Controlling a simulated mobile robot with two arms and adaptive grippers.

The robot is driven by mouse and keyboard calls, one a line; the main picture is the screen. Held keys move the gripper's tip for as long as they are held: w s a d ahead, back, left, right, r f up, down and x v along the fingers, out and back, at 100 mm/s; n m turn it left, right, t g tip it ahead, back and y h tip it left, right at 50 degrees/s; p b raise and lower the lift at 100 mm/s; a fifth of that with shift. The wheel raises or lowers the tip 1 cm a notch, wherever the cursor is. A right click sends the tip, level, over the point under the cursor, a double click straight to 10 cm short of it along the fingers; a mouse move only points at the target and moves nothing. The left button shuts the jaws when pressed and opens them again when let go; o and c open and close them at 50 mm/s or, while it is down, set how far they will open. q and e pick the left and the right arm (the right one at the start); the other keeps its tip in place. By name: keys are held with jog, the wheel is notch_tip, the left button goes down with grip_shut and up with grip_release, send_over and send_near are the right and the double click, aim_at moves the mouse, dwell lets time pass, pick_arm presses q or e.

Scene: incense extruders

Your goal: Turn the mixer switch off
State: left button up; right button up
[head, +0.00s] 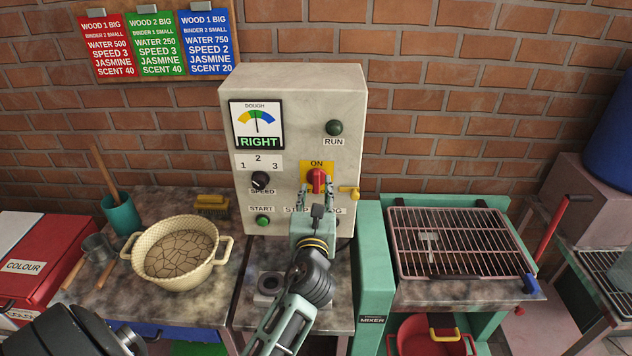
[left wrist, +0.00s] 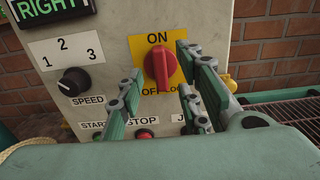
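The mixer switch (head: 316,180) is a red rotary knob on a yellow plate on the beige control box (head: 298,90). ON is printed above it and OFF below. In the left wrist view the knob (left wrist: 160,68) stands about upright, towards ON. My left gripper (head: 317,196) is in front of the switch, reaching up from below. In the left wrist view its fingers (left wrist: 155,80) are apart, with the knob showing between them and nothing held. Whether a finger touches the knob, I cannot tell. The fingers partly hide the lower labels. My right gripper is not in view.
The box also has a speed dial (head: 261,180), a green start button (head: 263,221), a dark green run lamp (head: 334,128) and a small yellow part (head: 349,191) beside the switch. A cream pot (head: 141,262) stands left, a wire rack (head: 455,232) right. A brick wall is behind.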

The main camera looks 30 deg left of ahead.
aim_at(316, 183)
pick_arm(q)
jog(key=x, duration=0.4)
jog(key=shift+p, duration=0.3)
grip_shut()
